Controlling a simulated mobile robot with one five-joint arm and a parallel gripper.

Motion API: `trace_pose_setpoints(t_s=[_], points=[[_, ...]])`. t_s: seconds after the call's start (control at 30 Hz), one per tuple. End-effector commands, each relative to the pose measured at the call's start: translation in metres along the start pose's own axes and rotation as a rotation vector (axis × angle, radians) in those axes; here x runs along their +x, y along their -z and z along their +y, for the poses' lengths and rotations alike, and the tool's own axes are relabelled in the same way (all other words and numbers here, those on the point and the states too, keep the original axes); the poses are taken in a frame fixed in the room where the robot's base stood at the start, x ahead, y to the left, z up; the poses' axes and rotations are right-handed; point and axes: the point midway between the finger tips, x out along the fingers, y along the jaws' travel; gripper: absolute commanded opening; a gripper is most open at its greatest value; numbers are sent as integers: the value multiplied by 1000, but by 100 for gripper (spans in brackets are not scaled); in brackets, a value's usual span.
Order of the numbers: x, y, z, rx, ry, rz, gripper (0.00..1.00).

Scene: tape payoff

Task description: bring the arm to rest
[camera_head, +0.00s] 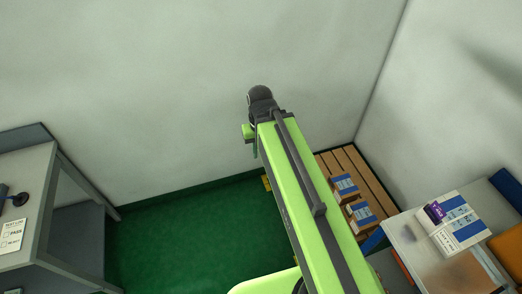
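My green arm reaches up from the bottom of the head view to the middle and ends in a dark rounded joint in front of the pale wall. A small green part of mine shows just left of that joint. No gripper fingers can be made out, so whether they hold anything is hidden. The arm's end appears clear of the furniture in this view.
A grey bench (22,172) with a PASS card (12,236) stands at left. At right, a slatted wooden pallet (352,165) bears blue-and-white boxes (345,187). A table (405,235) holds a white-and-blue box (458,232) with a purple item (435,212). Green floor (185,235) between is clear.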

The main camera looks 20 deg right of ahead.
Motion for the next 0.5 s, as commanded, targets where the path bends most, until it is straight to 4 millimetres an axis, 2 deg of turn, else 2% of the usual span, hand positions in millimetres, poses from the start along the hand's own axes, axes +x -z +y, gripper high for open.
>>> trace_pose_setpoints(t_s=[0.07, 0.17, 0.27, 0.4, 0.5], points=[[0, 0, 0, 0, 0, 0, 23], [11, 0, 1, 0, -1, 0, 23], [38, 0, 1, -1, -1, -1, 23], [92, 0, 2, 0, -1, -1, 23], [121, 0, 2, 0, -1, -1, 23]])
